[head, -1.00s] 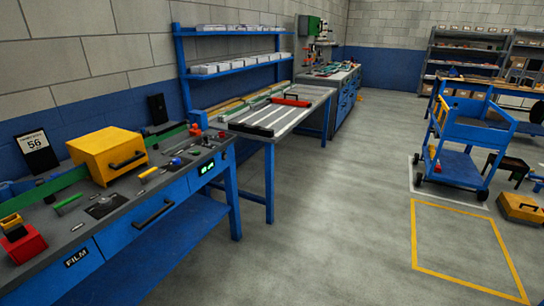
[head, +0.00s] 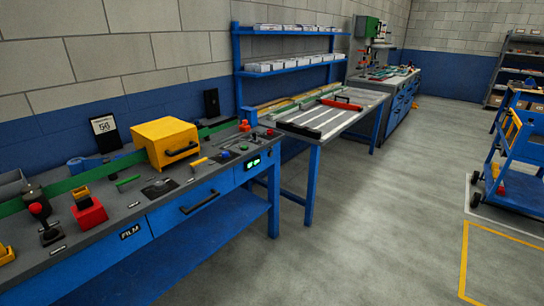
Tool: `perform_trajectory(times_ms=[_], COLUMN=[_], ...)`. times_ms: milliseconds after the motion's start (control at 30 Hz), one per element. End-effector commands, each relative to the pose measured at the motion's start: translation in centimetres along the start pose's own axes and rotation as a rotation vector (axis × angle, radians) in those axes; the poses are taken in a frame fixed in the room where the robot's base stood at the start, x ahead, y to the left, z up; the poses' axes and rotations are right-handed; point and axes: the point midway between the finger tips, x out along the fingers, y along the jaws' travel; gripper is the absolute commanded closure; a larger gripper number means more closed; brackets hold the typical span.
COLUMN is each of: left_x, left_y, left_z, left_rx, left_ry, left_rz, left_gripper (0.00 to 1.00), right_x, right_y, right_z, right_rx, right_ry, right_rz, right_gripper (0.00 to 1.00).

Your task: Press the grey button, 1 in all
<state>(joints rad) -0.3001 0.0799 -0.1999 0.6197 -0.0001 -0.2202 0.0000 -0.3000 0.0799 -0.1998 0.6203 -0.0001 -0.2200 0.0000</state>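The blue workbench (head: 150,222) with a dark grey top runs along the wall at the left and carries several small controls. A blue knob (head: 225,154) and a red knob (head: 270,132) stand near its right end. A joystick with a red ball (head: 37,209) stands near its left end, beside a red block with a yellow top (head: 89,211). I cannot pick out a grey button for certain; the controls are small at this distance. Neither of my grippers is in view.
A yellow box with a black handle (head: 166,143) sits on the bench. A second table with a ribbed panel (head: 325,118) stands beyond it, under blue shelves. A blue cart (head: 512,170) is at the right. The grey floor (head: 380,220) between is clear.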

Motion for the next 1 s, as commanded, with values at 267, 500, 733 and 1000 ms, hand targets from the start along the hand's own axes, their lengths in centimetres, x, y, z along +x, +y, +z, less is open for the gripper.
perform_trajectory(times_ms=[267,500,733,1000], left_x=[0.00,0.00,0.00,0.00], left_y=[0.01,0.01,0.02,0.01], left_z=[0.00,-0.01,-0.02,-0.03], left_rx=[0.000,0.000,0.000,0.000], left_ry=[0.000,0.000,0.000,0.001], left_rz=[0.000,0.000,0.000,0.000], left_gripper=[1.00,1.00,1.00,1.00], right_x=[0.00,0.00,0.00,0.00], right_y=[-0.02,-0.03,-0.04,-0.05], right_z=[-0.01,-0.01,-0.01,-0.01], right_rx=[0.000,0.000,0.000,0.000], right_ry=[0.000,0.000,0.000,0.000], right_rz=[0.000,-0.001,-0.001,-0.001], right_gripper=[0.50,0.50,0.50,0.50])
